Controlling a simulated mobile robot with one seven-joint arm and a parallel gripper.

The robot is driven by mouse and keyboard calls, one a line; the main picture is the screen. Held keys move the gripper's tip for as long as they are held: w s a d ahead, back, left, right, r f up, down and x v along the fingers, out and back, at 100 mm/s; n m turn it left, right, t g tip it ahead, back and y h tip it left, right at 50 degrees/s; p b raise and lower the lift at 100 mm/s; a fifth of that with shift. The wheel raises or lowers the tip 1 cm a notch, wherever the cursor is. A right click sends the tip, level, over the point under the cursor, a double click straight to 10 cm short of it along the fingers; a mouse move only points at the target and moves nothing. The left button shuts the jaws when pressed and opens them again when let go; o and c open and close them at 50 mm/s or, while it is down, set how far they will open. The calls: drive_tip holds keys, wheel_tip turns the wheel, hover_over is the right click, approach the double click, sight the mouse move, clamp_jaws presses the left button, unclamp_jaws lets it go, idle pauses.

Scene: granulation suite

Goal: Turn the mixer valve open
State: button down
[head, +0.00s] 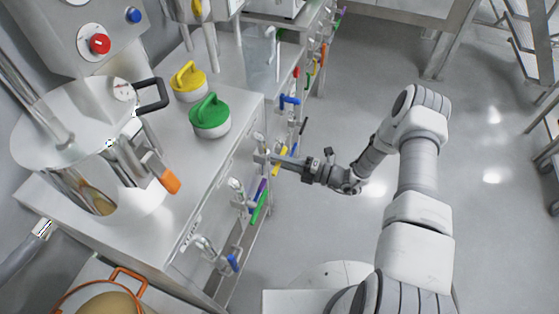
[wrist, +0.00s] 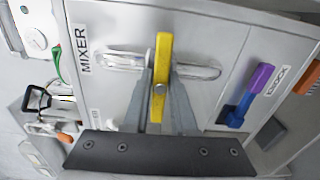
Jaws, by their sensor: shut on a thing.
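The mixer valve has a yellow lever handle (wrist: 163,55) in the wrist view, on a panel marked MIXER. The handle stands upright in that picture, across the silvery horizontal pipe (wrist: 205,71) behind it. My gripper (wrist: 161,88) is shut on the yellow handle, with a grey finger on each side of it. The fingers hide part of the pipe and the valve body. In the head view, my gripper (head: 272,158) reaches left to the bench front, and a bit of the yellow handle (head: 280,157) shows beside it.
A purple handle (wrist: 263,79) on a blue valve part sits right of the mixer valve in the wrist view. In the head view, a blue handle (head: 289,100) and a green handle (head: 258,208) line the same bench front. Open floor (head: 330,215) lies to the right.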

drive_tip(key=n+b, duration=0.1)
drive_tip(key=n, duration=0.3)
drive_tip(key=shift+d, duration=0.1)
drive_tip(key=n, duration=0.4)
drive_tip(key=shift+n, duration=0.4)
drive_tip(key=n, duration=0.4)
drive_tip(key=shift+n, duration=2.3)
drive_tip(key=c, duration=0.7)
unclamp_jaws()
drive_tip(key=p+v, duration=0.1)
drive_tip(key=v, duration=1.6)
drive_tip(key=shift+s+d+p, duration=0.1)
drive_tip(key=shift+d+p, duration=0.05)
drive_tip(key=shift+p, duration=0.15)
